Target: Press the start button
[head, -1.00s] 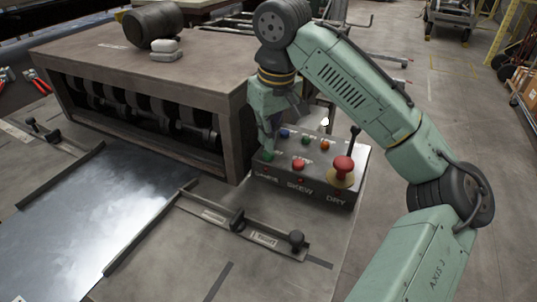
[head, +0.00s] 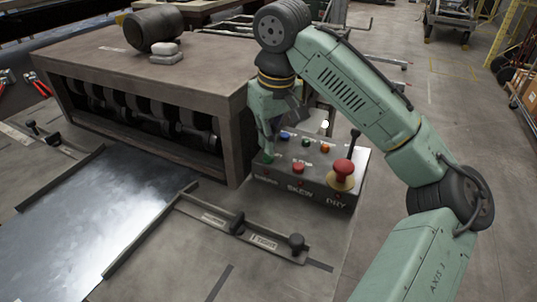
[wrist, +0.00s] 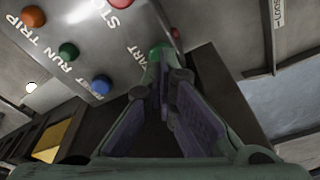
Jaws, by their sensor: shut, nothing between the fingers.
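The control box (head: 318,183) stands at the table's right edge, with coloured buttons on its sloped top. The green start button (wrist: 158,50) shows in the wrist view just beyond my fingertips, beside a label partly hidden so that only its end reads. In the head view the green button (head: 267,158) is at the box's left end, directly under my gripper (head: 267,150). My gripper is shut and empty, pointing down. The fingertips are at or very near the button; I cannot tell whether they touch or press it.
A red stop button (head: 298,168) and a red mushroom button (head: 343,171) sit to the right. Blue (wrist: 101,85), green run (wrist: 69,50) and orange trip (wrist: 33,15) lights are behind. A black lever (head: 354,143) stands up at the right. The roller machine (head: 235,130) is close on the left.

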